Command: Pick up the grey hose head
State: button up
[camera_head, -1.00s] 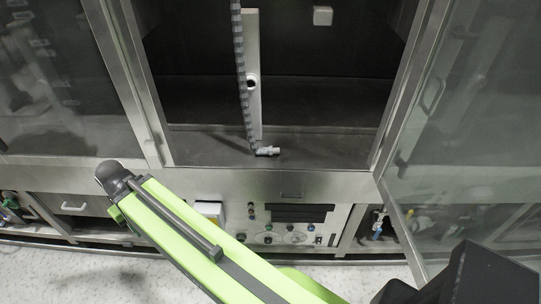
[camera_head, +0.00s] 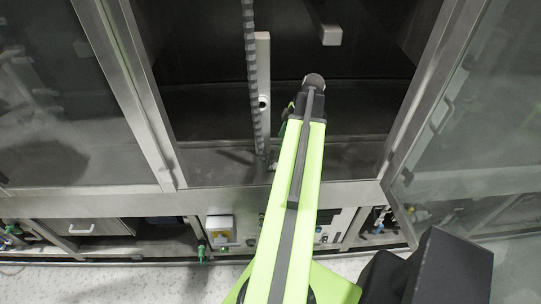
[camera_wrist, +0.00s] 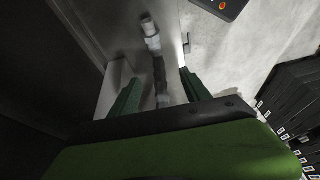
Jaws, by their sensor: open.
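The grey hose head (camera_wrist: 151,36) shows in the wrist view as a pale grey piece ahead of my gripper, beyond the fingertips. A darker stretch joined to it runs back between the two green fingers. My gripper (camera_wrist: 160,84) is open, with one finger on each side of this stretch. I cannot tell whether either finger touches it. In the head view, the ribbed grey hose (camera_head: 251,75) hangs down inside the washer opening. There my green arm reaches up into the opening and mostly hides the gripper and hose head.
A pale vertical bar (camera_head: 263,85) stands beside the hose. The metal sill (camera_head: 225,198) runs along the front of the opening. A glass door (camera_head: 465,145) stands open on the right.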

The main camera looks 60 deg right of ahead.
jog(key=s+d+r, duration=0.1)
jog(key=s+d, duration=0.2)
jog(key=b, duration=1.1)
send_near(276, 164)
jog(key=shift+n, duration=0.3)
jog(key=x, duration=0.4)
jog(key=shift+s+d+f, duration=0.1)
jog(key=shift+s+f, duration=0.05)
jog(key=shift+f, duration=0.55)
jog(key=shift+r, duration=0.1)
jog(key=b+x, duration=0.5)
jog(key=shift+w+t, duration=0.25)
jog(key=shift+t, duration=0.05)
grip_shut()
